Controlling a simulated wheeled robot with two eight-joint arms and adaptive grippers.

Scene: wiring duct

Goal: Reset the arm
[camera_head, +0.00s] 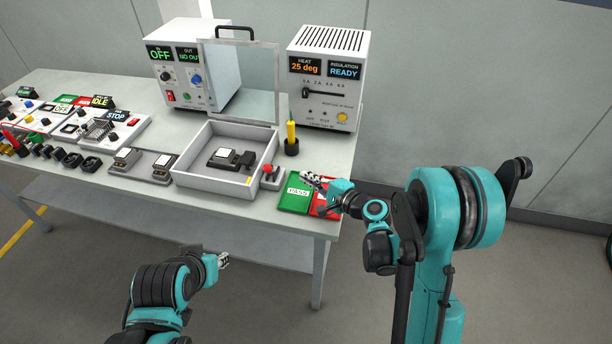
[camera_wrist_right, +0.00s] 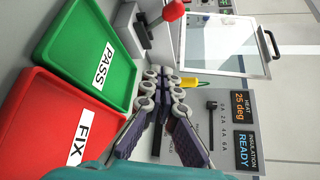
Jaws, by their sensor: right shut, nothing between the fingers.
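My right arm reaches in from the right in the head view. Its gripper (camera_head: 308,177) is over the back of the green PASS tray (camera_head: 291,203) and the red FIX tray (camera_head: 325,212), near the table's right end. In the right wrist view the fingers of this gripper (camera_wrist_right: 163,84) are shut and hold nothing; both trays lie to their left. My left gripper (camera_head: 224,259) is low in front of the table, clear of it. It is too small to tell whether its fingers are open.
A white open box (camera_head: 215,183) with a raised clear lid (camera_head: 247,83) holds a dark device (camera_head: 231,159). A red-knobbed lever (camera_head: 270,174), a yellow-handled tool (camera_head: 291,133) in a black holder and the HEAT/INSULATION tester (camera_head: 327,77) stand close to the right gripper.

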